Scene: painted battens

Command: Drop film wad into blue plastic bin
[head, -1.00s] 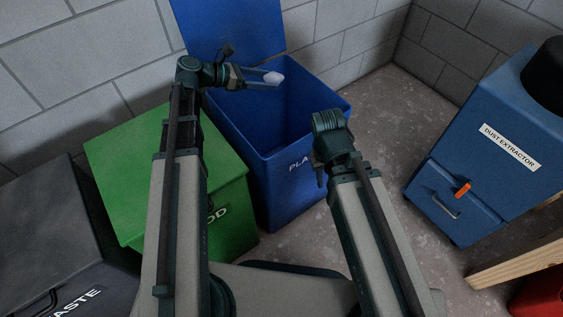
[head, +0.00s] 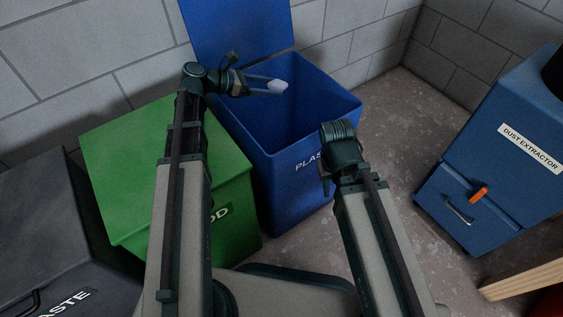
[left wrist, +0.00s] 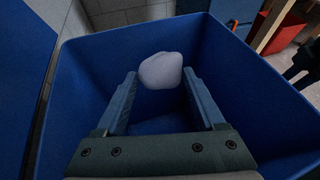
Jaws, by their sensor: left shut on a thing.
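The film wad (head: 277,86) is a small whitish lump. My left gripper (head: 272,87) is shut on it and holds it over the open mouth of the blue plastic bin (head: 299,186). In the left wrist view the wad (left wrist: 161,70) sits between the fingertips, with the bin's blue walls (left wrist: 255,75) around and below it. The bin's lid (head: 240,30) stands open at the back. My right gripper (head: 326,178) hangs low in front of the bin's right side; its fingers are mostly hidden by its wrist.
A closed green bin (head: 130,150) stands left of the blue one, with a dark grey waste bin (head: 45,225) further left. A blue dust extractor (head: 500,180) stands at the right. Bare floor (head: 405,150) lies between it and the blue bin. Block walls rise behind.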

